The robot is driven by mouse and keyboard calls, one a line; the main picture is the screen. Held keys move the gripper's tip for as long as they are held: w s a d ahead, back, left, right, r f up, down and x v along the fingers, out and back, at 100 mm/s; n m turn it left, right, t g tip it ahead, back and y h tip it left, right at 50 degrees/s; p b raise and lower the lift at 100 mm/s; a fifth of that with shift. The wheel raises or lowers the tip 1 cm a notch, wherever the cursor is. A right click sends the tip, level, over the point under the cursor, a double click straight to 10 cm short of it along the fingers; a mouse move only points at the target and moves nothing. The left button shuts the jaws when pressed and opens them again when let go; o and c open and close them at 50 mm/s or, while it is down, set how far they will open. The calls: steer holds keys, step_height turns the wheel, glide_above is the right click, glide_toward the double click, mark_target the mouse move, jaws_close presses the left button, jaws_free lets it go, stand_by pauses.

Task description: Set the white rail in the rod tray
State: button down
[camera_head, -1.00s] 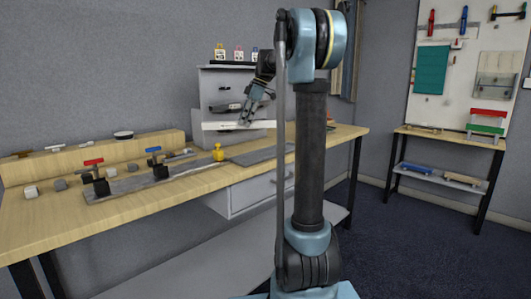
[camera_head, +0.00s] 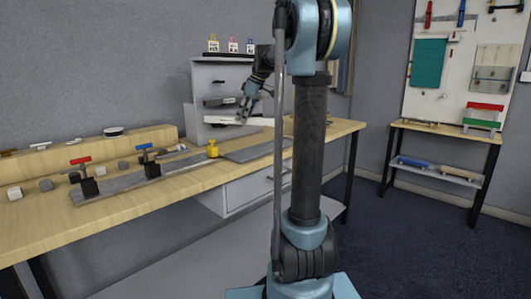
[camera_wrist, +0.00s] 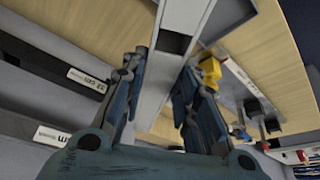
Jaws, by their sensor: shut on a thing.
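The white rail (camera_head: 232,121) is a long straight bar held roughly level in front of the grey rack, above the table. My gripper (camera_head: 244,114) is shut on it. In the wrist view the white rail (camera_wrist: 190,14) runs between the two fingers of my gripper (camera_wrist: 158,92). The grey rack (camera_head: 203,80) stands at the back of the table, with dark openings in its front. Its labelled ledges (camera_wrist: 50,68) show at the left of the wrist view; one label reads "12 cm". I cannot tell which part is the rod tray.
A yellow object (camera_head: 212,149) stands on the wooden table (camera_head: 130,213), near a grey plate (camera_head: 262,149). A red-handled clamp (camera_head: 88,186) and a blue-handled clamp (camera_head: 151,168) stand on a long grey strip at left. Small bottles (camera_head: 232,47) top the rack. The table's front is mostly clear.

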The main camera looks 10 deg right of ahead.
steer(key=m, duration=0.2)
steer(key=d+m+t+h, duration=0.1)
steer(key=m, duration=0.1)
steer(key=d+f+m, duration=0.1)
steer(key=m, duration=0.1)
steer(key=shift+w+d+t+h, duration=0.1)
steer(key=shift+w+t+h, duration=0.2)
steer(key=shift+h, duration=0.1)
steer(key=d+m+h, duration=0.2)
steer(key=m, duration=0.4)
steer(key=m+g+h, duration=0.1)
steer(key=m+h, duration=0.3)
steer(key=m, duration=0.8)
glide_above(264, 147)
steer(key=s+a, duration=0.2)
steer(key=shift+w+d+f, duration=0.1)
steer(key=shift+w+f, duration=0.05)
steer(key=shift+f, duration=2.3)
steer(key=shift+w+d+f, duration=0.1)
steer(key=shift+f, duration=2.3)
steer(key=shift+f, duration=0.5)
steer(key=c, duration=1.2)
jaws_free()
steer(key=shift+c, duration=0.2)
steer(key=shift+r, duration=0.1)
